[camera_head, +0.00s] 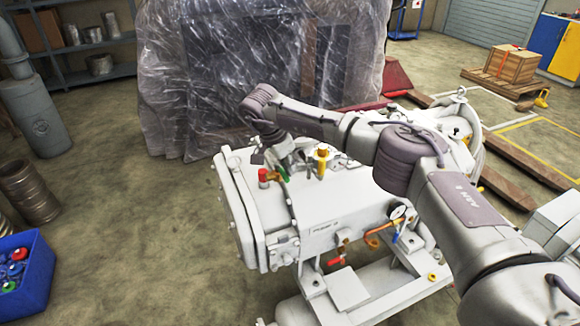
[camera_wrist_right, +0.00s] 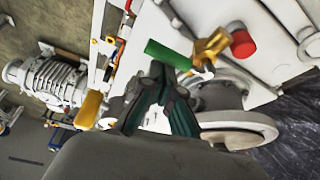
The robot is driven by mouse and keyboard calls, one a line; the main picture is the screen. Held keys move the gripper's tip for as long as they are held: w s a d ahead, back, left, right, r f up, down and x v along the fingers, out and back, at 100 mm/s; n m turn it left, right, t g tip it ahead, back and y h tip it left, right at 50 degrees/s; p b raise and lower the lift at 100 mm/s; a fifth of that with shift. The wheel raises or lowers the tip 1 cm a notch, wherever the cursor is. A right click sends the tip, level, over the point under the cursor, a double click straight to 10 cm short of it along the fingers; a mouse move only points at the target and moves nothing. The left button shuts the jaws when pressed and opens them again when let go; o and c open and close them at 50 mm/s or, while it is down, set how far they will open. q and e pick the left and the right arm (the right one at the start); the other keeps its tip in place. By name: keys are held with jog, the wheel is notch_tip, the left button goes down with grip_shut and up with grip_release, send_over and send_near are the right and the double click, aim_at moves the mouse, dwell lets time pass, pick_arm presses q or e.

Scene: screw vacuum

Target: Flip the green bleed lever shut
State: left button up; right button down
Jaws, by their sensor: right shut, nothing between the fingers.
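The green lever (camera_head: 283,174) is on top of the white vacuum pump (camera_head: 330,236), close to its left end. In the right wrist view the green lever (camera_wrist_right: 168,54) is a short green bar beside a brass fitting (camera_wrist_right: 210,48). My right gripper (camera_head: 287,164) reaches down over the pump top. In the right wrist view its dark fingers (camera_wrist_right: 160,78) are shut and empty, with the tips just beside the lever. I cannot tell whether they touch it. In the head view the gripper partly hides the lever. My left gripper is not in view.
A red cap (camera_head: 264,177) stands left of the lever and a yellow handle (camera_head: 322,160) to its right. A gauge (camera_head: 397,211) and copper pipe (camera_head: 378,232) are on the pump's front. Behind is a plastic-wrapped machine (camera_head: 230,70). A blue bin (camera_head: 25,272) stands at lower left.

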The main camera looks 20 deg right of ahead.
jog(key=shift+a, duration=0.15)
jog(key=v, duration=1.2)
dwell(0.3)
